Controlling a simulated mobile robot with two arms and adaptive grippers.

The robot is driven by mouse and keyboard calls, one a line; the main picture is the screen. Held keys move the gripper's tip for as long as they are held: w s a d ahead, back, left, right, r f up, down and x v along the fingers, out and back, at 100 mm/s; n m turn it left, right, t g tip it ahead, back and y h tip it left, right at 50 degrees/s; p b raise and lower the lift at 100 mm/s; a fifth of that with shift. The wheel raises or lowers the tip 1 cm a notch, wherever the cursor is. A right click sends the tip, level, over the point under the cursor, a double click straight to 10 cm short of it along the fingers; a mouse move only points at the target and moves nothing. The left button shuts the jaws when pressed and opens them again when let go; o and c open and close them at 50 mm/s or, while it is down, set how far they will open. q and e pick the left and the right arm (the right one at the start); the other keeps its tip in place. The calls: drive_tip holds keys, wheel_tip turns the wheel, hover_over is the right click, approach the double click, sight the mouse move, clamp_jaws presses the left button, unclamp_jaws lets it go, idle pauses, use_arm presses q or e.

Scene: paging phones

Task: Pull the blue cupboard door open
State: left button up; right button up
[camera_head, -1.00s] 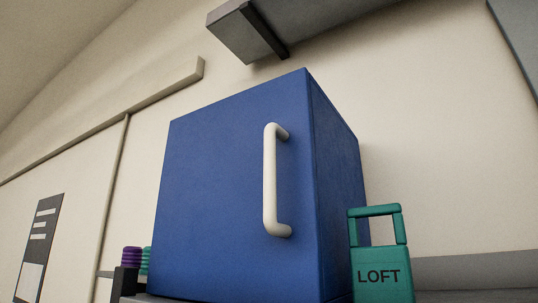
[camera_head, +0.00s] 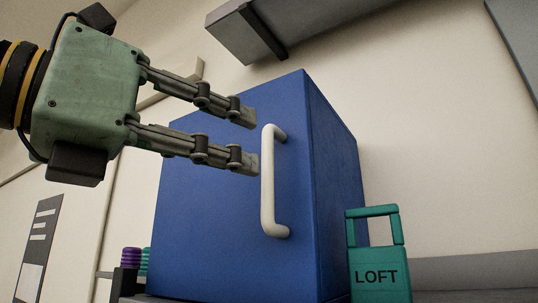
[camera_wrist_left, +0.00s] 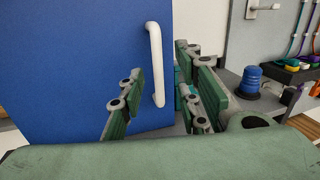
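The blue cupboard door (camera_head: 210,225) is shut, with a white vertical bar handle (camera_head: 268,185) near its right edge. My left gripper (camera_head: 250,142) is open, its two fingers pointing right toward the handle. In the head view its fingertips end just left of the handle's upper half. In the left wrist view the handle (camera_wrist_left: 156,65) shows between the two fingers (camera_wrist_left: 165,90), beyond them. I cannot tell that either finger touches it. The door (camera_wrist_left: 70,70) fills the left of that view. My right gripper is not in view.
A teal box marked LOFT (camera_head: 382,275) stands right of the cupboard. Purple rings (camera_head: 131,257) are at its lower left. A grey wall unit (camera_head: 245,30) hangs above. A blue ribbed object (camera_wrist_left: 249,82) stands on the counter at right in the wrist view.

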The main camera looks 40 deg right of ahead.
sight(263, 155)
use_arm(q)
drive_tip(key=shift+t+y, duration=0.3)
drive_tip(key=shift+t, duration=0.1)
drive_tip(key=d+p, duration=0.1)
drive_tip(key=d, duration=0.1)
drive_tip(key=w+d+p, duration=0.1)
drive_tip(key=d, duration=0.2)
drive_tip(key=d+p, duration=0.1)
drive_tip(key=d, duration=0.1)
drive_tip(key=shift+w+d+r, duration=0.15)
drive_tip(key=shift+d+r, duration=0.05)
drive_tip(key=shift+r, duration=0.15)
drive_tip(key=shift+c, duration=0.4)
clamp_jaws()
